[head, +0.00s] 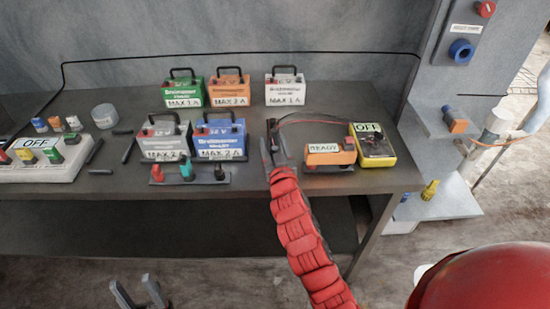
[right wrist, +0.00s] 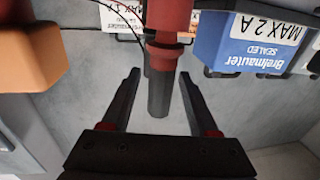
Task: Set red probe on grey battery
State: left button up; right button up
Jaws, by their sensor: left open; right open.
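The grey battery (head: 165,143), labelled MAX 2 A, stands upright on the bench beside the blue battery (head: 221,140). In the right wrist view, a red stick with a dark end, seemingly the red probe (right wrist: 166,28), shows between my right fingers with space on both sides. My right gripper (head: 274,142) is open, right of the blue battery and left of the orange READY box (head: 330,153). It hides the probe in the head view. The blue battery also shows in the right wrist view (right wrist: 235,45). My left gripper (head: 137,292) is open and empty, low in front of the bench.
Green (head: 184,93), orange (head: 230,91) and white (head: 285,91) batteries stand behind. A rack (head: 200,181) with coloured plugs lies before the grey and blue ones. A yellow meter (head: 373,146) stands right, and a box marked OFF (head: 20,172) left. A dark cable arches near my right gripper.

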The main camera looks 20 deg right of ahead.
jog(key=shift+f, duration=0.1)
grip_shut()
dwell(0.5)
jog(key=shift+r, duration=0.35)
jog(key=r, duration=0.1)
jog(key=r+b, duration=0.1)
jog(key=r, duration=0.1)
jog(key=shift+s+a+b, duration=0.25)
jog(key=shift+s+b, duration=0.05)
jog(key=s+a+r+p, duration=0.2)
jog(key=s+a+p, duration=0.1)
jog(key=s+p, duration=0.2)
jog(key=s+a+r+p, duration=0.3)
jog(key=s+p, duration=0.3)
jog(key=s, duration=0.2)
jog(key=shift+a+r, duration=0.2)
jog(key=shift+a, duration=0.5)
jog(key=shift+s, duration=0.1)
